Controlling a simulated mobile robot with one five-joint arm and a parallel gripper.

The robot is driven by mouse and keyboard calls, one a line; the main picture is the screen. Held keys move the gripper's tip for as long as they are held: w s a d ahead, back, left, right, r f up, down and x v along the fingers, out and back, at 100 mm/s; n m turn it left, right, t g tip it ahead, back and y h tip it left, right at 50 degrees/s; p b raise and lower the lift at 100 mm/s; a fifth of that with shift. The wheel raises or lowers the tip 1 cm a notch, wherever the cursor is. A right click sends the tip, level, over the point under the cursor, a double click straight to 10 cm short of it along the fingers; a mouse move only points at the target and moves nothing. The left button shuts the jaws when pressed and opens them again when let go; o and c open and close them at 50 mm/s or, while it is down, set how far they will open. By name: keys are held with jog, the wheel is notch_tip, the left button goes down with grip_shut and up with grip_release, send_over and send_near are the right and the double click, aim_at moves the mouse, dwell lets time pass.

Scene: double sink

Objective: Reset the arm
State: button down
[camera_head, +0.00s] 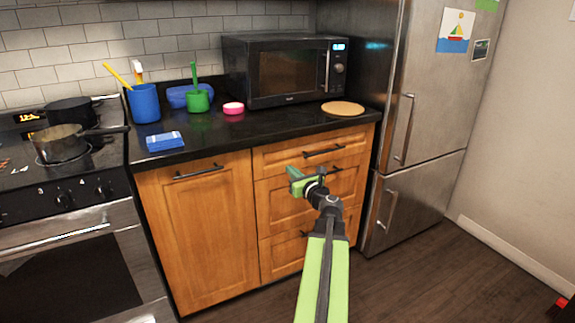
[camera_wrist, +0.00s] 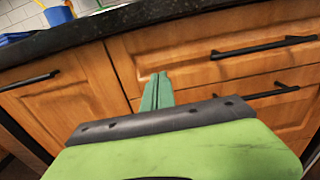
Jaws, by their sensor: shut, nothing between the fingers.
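My gripper (camera_head: 291,179) is green and sits at the end of my outstretched arm, in front of the wooden drawers (camera_head: 283,202) below the counter. In the wrist view my gripper (camera_wrist: 156,79) has its two fingers together, with nothing between them. It points toward the cabinet front, and a gap to the wood cannot be judged exactly. My arm reaches up from the bottom of the head view.
A black counter (camera_head: 285,117) holds a microwave (camera_head: 290,70), a blue cup (camera_head: 145,103), a green cup (camera_head: 197,101), a pink item (camera_head: 233,108) and a round board (camera_head: 343,108). A stove (camera_head: 60,200) stands left, a fridge (camera_head: 425,110) right.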

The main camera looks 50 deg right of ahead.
jog(key=v, duration=0.5)
jog(key=shift+s, duration=0.3)
